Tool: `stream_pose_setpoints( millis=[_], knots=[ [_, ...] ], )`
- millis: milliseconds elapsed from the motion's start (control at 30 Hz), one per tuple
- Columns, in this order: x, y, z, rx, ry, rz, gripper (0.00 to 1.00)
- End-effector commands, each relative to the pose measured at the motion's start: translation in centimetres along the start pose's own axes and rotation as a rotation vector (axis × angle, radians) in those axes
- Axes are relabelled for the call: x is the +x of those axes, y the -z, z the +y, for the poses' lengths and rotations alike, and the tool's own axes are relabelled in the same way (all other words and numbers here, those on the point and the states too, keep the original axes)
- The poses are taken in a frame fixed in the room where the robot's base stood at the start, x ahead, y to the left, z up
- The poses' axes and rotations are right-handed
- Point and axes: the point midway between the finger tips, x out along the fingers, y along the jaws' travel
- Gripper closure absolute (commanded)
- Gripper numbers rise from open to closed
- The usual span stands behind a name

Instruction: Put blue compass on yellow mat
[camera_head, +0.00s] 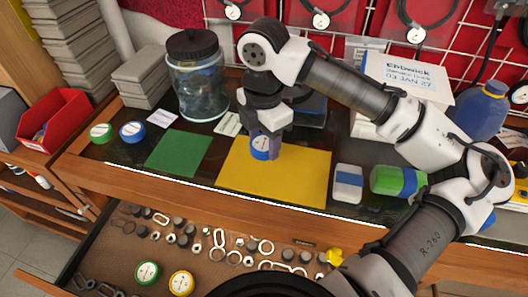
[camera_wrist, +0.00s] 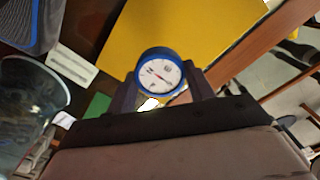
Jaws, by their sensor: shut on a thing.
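A blue-rimmed compass (camera_head: 262,147) with a white dial is between the fingers of my gripper (camera_head: 268,150), which is shut on it. In the wrist view this compass (camera_wrist: 159,72) shows its dial, with a finger on either side. The yellow mat (camera_head: 300,180) lies flat on the dark bench top, and the held compass is seen over its upper part; it also shows in the wrist view (camera_wrist: 190,28). I cannot tell whether the compass touches the mat. A second blue-rimmed disc (camera_head: 132,131) lies at the left of the bench.
A green mat (camera_head: 178,155) lies left of the yellow one, near a green-rimmed disc (camera_head: 101,132) and a glass jar (camera_head: 198,85). A blue-white block (camera_head: 347,184) and a green-blue block (camera_head: 398,181) stand to the right. An open drawer (camera_head: 130,245) with small parts is below.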

Motion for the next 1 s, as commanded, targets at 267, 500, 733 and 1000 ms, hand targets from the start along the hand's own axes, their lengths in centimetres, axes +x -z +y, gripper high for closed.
stream_pose_setpoints(
  millis=[267, 500, 733, 1000],
  knots=[
    [3.0, 0.0, -0.1, 0.001, 0.002, 0.001, 0.71],
    [4.8, 0.0, 0.0, -0.001, -0.001, 0.000, 0.71],
    [4.9, 0.0, 0.0, -0.001, 0.000, 0.000, 0.71],
    [5.1, 0.0, 0.0, 0.000, 0.000, 0.000, 0.26]
  ],
)
